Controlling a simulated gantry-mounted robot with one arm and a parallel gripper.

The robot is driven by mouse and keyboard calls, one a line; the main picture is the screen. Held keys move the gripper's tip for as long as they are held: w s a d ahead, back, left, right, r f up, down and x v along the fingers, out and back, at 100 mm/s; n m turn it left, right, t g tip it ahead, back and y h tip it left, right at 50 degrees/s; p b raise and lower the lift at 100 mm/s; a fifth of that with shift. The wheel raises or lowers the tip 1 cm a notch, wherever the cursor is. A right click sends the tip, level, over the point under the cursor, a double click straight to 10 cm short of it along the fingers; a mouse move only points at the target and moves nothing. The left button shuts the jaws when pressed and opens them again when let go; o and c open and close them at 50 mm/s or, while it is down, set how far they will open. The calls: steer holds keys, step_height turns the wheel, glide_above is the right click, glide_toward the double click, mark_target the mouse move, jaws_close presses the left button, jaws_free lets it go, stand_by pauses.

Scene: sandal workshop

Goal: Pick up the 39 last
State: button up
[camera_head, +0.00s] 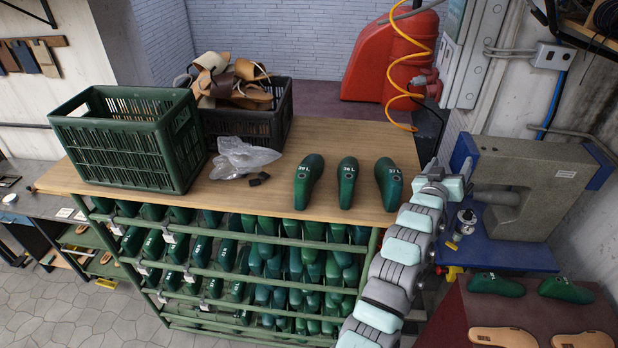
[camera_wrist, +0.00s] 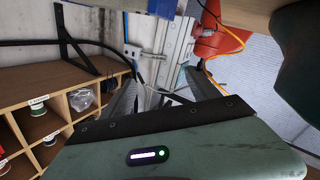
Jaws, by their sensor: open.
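Three green lasts stand in a row on the wooden bench top in the head view: a left one (camera_head: 308,182), a middle one (camera_head: 347,183) and a right one (camera_head: 388,184). Each has a small white size mark, too small to read surely, so I cannot tell which is the 39. My gripper (camera_wrist: 160,80) is open in the wrist view, with nothing between its fingers. A dark green shape (camera_wrist: 300,65), probably a last, fills the wrist view's right edge.
A green crate (camera_head: 120,142) and a black crate of sandals (camera_head: 250,124) stand on the bench top (camera_head: 250,205), with a clear plastic bag (camera_head: 240,157) before them. Racks below hold many lasts. A grey press (camera_head: 540,185) stands at right. Wooden shelving (camera_wrist: 30,90) shows in the wrist view.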

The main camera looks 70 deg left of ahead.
steer(key=s+a+r+g+h, duration=0.1)
steer(key=s+a+r+g, duration=0.3)
steer(key=a, duration=0.5)
steer(key=g+h, duration=0.5)
steer(key=g, duration=0.3)
glide_toward(304, 167)
steer(key=shift+w+f, duration=0.25)
steer(key=shift+w, duration=0.05)
steer(key=shift+w+a+f+g, duration=0.2)
steer(key=shift+f+g, duration=0.1)
steer(key=shift+f, duration=0.35)
steer(key=p+x, duration=0.1)
steer(key=x, duration=0.2)
steer(key=shift+s, duration=0.2)
steer(key=shift+p+x, duration=1.8)
steer(key=shift+x, duration=1.4)
steer(key=shift+w, duration=0.15)
steer(key=shift+c, duration=0.4)
